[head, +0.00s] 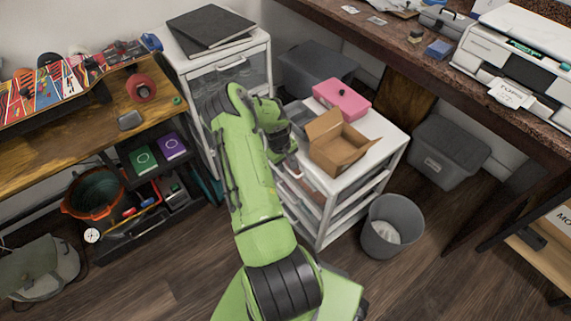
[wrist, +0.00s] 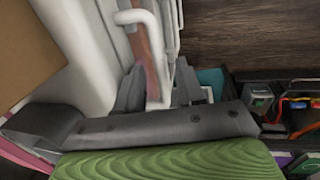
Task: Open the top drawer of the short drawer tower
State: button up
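The short drawer tower (head: 315,205) is white, with several clear-fronted drawers, and stands in the middle of the head view. My gripper (head: 291,166) is at the tower's upper left front, by the top drawer; my arm hides part of that front. In the wrist view, a white bent handle (wrist: 148,30) runs down between the fingers of my gripper (wrist: 158,92). The fingers are apart, one on each side of the handle; contact is unclear. A reddish-brown strip shows beside the handle. I cannot tell whether the drawer is slightly out.
An open cardboard box (head: 340,150) and a pink box (head: 342,98) sit on the short tower. A taller drawer tower (head: 195,62) stands behind my arm at left. A grey bin (head: 392,226) stands right of the short tower. Some floor in front is clear.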

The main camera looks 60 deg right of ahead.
grip_shut()
jog(key=shift+a, duration=0.1)
jog(key=w+a, duration=0.5)
jog(key=a, duration=0.4)
jog(key=w+a, duration=0.4)
jog(key=a, duration=0.6)
jog(key=shift+w+a+p, duration=0.2)
jog(key=shift+w+p, duration=0.2)
jog(key=shift+p, duration=0.05)
grip_release()
